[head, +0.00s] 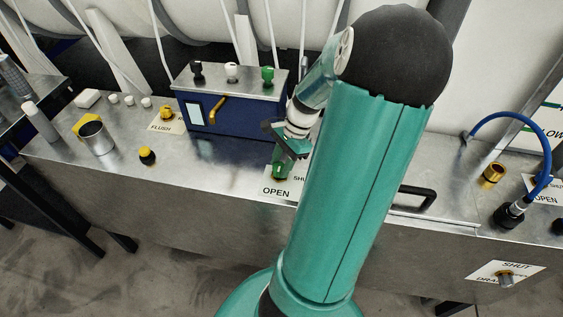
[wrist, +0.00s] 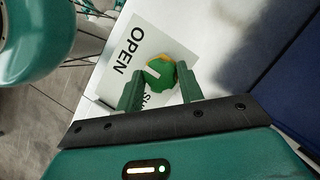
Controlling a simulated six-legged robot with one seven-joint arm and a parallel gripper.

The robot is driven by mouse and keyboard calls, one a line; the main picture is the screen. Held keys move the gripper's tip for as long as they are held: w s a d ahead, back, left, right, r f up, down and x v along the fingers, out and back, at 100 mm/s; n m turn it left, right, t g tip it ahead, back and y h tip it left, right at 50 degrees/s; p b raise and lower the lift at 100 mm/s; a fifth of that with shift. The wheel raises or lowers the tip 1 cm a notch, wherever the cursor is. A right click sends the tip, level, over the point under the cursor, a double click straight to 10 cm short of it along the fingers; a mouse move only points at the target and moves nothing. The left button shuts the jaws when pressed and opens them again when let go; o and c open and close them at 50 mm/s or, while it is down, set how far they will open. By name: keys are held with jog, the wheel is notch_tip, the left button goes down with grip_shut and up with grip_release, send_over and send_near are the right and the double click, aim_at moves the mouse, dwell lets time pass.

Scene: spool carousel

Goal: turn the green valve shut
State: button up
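The green valve (wrist: 163,74) is a small round knob on a white label plate (wrist: 134,44). A pale mark on the knob lies on its side towards the word OPEN. The word SHUT is partly hidden below the knob, between my fingers. My gripper (wrist: 159,80) is open, with one finger on each side of the knob near its edge; I cannot tell whether they touch it. In the head view my gripper (head: 287,153) points down over the valve (head: 279,172), which is partly covered by my fingers.
A blue box (head: 240,113) with a yellow lever and black, white and green knobs stands just behind. A yellow valve (head: 167,112) marked FLUSH, a metal cup (head: 97,138) and a yellow-topped button (head: 147,156) are left. A blue hose (head: 519,116) arches at right.

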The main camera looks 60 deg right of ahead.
jog(key=shift+n, duration=0.4)
jog(key=n+g, duration=0.1)
jog(key=n, duration=0.1)
jog(key=shift+w+n, duration=0.15)
jog(key=shift+n, duration=0.25)
jog(key=n+g, duration=0.2)
jog(key=n, duration=0.3)
jog(key=shift+w, duration=0.15)
jog(key=n+g, duration=0.1)
jog(key=n, duration=0.1)
jog(key=n+h, duration=0.1)
jog(key=n, duration=0.2)
jog(key=shift+w+g, duration=0.1)
jog(key=shift+g, duration=0.3)
jog(key=shift+a+n+g+h, duration=0.1)
jog(key=shift+n+g+h, duration=0.2)
jog(key=shift+n, duration=0.8)
jog(key=shift+a+n+g+h, duration=0.1)
jog(key=shift+n+h, duration=0.3)
jog(key=shift+n, duration=0.7)
jog(key=o, duration=1)
